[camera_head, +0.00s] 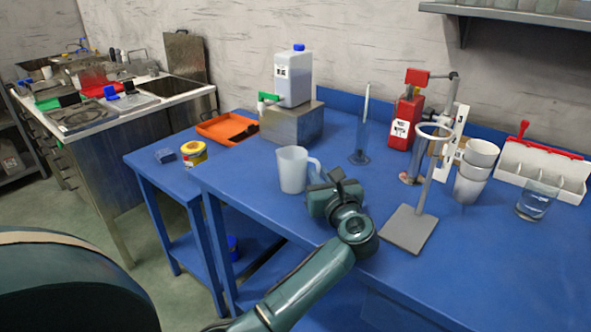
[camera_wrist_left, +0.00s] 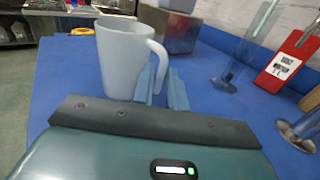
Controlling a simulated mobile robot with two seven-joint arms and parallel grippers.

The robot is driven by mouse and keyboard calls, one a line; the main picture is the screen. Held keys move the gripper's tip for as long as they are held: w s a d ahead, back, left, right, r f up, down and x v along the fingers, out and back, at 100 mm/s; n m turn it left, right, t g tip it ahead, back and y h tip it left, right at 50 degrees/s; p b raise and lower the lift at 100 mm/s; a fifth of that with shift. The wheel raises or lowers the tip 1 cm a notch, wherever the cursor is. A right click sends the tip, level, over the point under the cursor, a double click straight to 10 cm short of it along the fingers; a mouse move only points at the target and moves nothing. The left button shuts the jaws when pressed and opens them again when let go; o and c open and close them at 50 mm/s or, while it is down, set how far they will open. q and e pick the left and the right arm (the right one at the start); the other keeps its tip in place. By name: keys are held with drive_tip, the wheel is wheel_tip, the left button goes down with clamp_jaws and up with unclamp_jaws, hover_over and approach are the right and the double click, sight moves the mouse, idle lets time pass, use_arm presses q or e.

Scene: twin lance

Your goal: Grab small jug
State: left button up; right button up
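The small jug (camera_head: 293,169) is a whitish, translucent cup with a handle on its right side, standing upright on the blue table. It fills the upper left of the left wrist view (camera_wrist_left: 122,58), where its handle (camera_wrist_left: 160,62) faces my gripper. My left gripper (camera_head: 335,181) is beside the handle, to the right of the jug. In the wrist view its two bluish fingers (camera_wrist_left: 162,88) are apart, with the lower handle close to the gap between them. Whether they touch the handle cannot be told. My right gripper is out of view.
A metal block (camera_head: 292,124) carries a white canister (camera_head: 293,80) behind the jug. A glass cylinder (camera_head: 359,140) and red bottle (camera_head: 404,120) stand farther back. A ring stand (camera_head: 408,229) is right of my gripper, near stacked white cups (camera_head: 472,172). The table front-left is clear.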

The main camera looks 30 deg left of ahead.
use_arm(q)
drive_tip(key=shift+c, duration=0.4)
clamp_jaws()
